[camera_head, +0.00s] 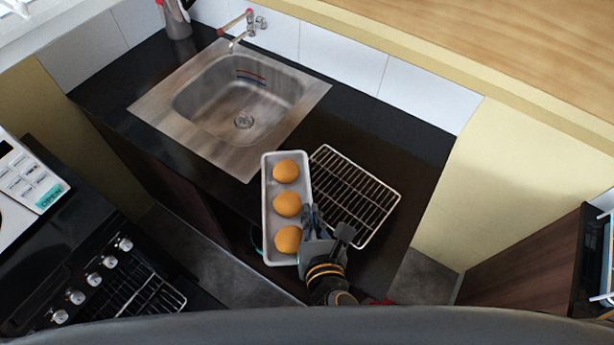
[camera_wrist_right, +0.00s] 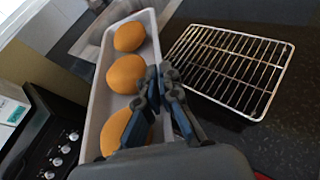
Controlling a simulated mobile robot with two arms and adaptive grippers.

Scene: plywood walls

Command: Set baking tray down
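The baking tray (camera_head: 269,222) is long, narrow and light grey, with three orange-brown buns (camera_head: 287,204) in a row inside. It lies at the left of the wire rack over the counter's front part; I cannot tell if it touches the counter. My right gripper (camera_head: 314,222) is at the tray's right long wall. In the right wrist view the tray (camera_wrist_right: 100,100) extends away from me, and the fingers (camera_wrist_right: 165,88) are close together at its right rim, seemingly pinching it. My left gripper does not show in either view.
A wire rack (camera_head: 356,194) lies on the black counter (camera_head: 408,150) right of the tray. A steel sink (camera_head: 240,105) with a red-handled tap (camera_head: 240,30) is behind. A stove with knobs (camera_head: 92,280) is at left. Bare counter shows between sink and rack.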

